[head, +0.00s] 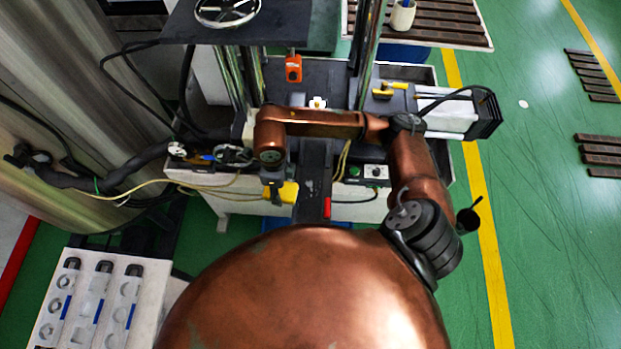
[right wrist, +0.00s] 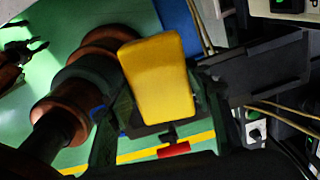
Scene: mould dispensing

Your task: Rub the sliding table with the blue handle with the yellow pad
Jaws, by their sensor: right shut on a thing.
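My right gripper (head: 277,188) reaches in from the right over the machine and is shut on the yellow pad (head: 287,193). The pad fills the middle of the right wrist view (right wrist: 160,78). A dark sliding table (head: 314,175) runs lengthwise just right of the pad, with a red handle (head: 327,207) at its near end. The red handle also shows below the pad in the right wrist view (right wrist: 173,150). I see no blue handle on this table. Whether the pad touches a surface is unclear. A dark claw-like part (right wrist: 22,50) at the wrist view's left edge may be my left gripper.
A control box (head: 368,173) with a green button and knob stands right of the sliding table. An orange part (head: 293,68) hangs behind. Cables and a hose (head: 110,178) lie at left. A white tray (head: 45,325) with several parts is at lower left.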

